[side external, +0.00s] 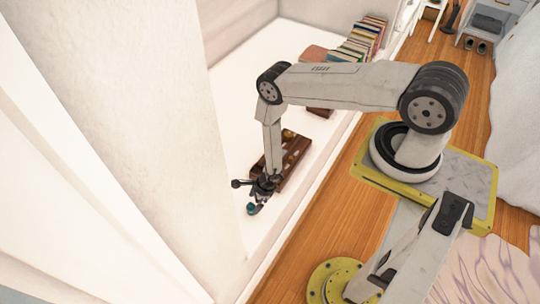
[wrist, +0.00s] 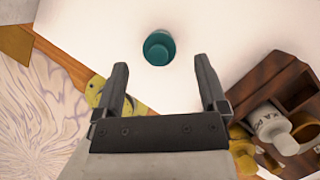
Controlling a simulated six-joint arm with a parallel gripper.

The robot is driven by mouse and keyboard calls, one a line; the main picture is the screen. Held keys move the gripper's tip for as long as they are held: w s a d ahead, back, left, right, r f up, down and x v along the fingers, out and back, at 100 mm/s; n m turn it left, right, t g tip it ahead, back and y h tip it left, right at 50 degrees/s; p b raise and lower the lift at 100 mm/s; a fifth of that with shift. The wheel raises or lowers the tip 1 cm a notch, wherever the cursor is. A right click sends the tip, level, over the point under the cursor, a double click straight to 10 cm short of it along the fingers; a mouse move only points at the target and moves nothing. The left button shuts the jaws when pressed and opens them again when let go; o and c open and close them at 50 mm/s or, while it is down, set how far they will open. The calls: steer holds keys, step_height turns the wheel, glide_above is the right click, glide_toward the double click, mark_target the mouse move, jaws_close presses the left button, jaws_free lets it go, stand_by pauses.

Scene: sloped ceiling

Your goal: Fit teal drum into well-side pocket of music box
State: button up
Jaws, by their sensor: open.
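The teal drum (wrist: 159,47) stands on the white surface, ahead of my gripper (wrist: 162,78) in the wrist view. It lies between the lines of the two fingers but beyond their tips. My gripper is open and empty. In the side view the teal drum (side external: 252,209) shows just below my gripper (side external: 258,190). The brown wooden music box (side external: 295,160) is beside my gripper, partly hidden by my arm. In the wrist view the music box (wrist: 262,84) is at the right, with a dark open pocket and a white cylinder and yellow pieces in or beside it.
A row of books (side external: 360,40) and a brown case (side external: 313,54) stand at the far end of the white ledge (side external: 240,110). A wall bounds the ledge on the left. The ledge's edge drops to the wooden floor (side external: 325,190). White surface around the drum is clear.

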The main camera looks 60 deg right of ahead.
mark_target(253, 204)
steer(key=shift+x, duration=2.3)
steer(key=shift+s, duration=0.15)
jaws_close()
